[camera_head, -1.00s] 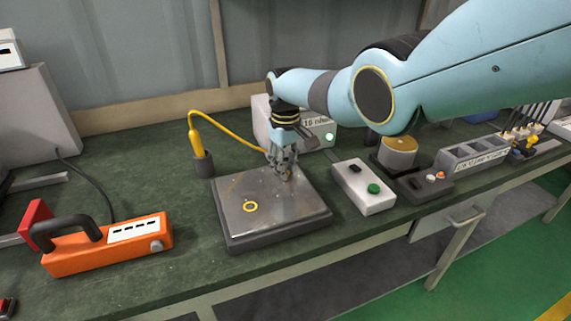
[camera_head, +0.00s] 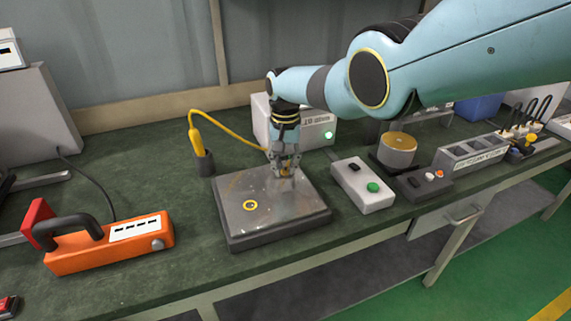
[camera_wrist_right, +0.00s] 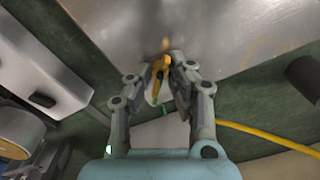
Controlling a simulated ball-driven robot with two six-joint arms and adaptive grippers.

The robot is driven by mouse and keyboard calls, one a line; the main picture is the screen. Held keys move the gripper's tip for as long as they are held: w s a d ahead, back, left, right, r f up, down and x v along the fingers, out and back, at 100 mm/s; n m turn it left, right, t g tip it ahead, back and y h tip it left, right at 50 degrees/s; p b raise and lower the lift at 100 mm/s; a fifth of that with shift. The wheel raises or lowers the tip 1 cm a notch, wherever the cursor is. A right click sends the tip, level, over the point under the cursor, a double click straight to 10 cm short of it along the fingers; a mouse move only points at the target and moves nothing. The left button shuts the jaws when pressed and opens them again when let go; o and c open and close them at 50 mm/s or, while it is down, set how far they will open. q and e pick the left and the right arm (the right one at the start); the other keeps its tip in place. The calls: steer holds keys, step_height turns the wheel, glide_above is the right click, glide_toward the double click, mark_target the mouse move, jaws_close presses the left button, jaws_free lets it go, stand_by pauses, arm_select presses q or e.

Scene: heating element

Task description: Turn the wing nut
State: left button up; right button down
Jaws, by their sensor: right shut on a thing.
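A small yellow-orange wing nut (camera_wrist_right: 159,66) is between the fingertips of my right gripper (camera_wrist_right: 163,78) in the right wrist view. My right gripper also shows in the head view (camera_head: 286,170), pointing down over the far right part of a grey metal plate (camera_head: 240,191). It is shut on the wing nut, which the fingers mostly hide in the head view. A yellow ring mark (camera_head: 250,205) lies on the plate, left of the gripper. My left gripper is not in view.
A white box with a green button (camera_head: 362,186) stands right of the plate. A yellow-handled tool (camera_head: 195,141) stands in a dark holder behind left. A grey box (camera_head: 318,133) is behind the gripper. An orange device (camera_head: 107,246) is at left, with free bench between it and the plate.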

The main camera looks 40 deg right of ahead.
mark_target(285, 170)
steer(key=shift+m, duration=0.4)
steer(key=c, duration=1.2)
jaws_free()
steer(key=shift+r, duration=0.15)
step_height(285, 170, up, 12)
steer(key=shift+f, duration=0.1)
steer(key=shift+f, duration=0.1)
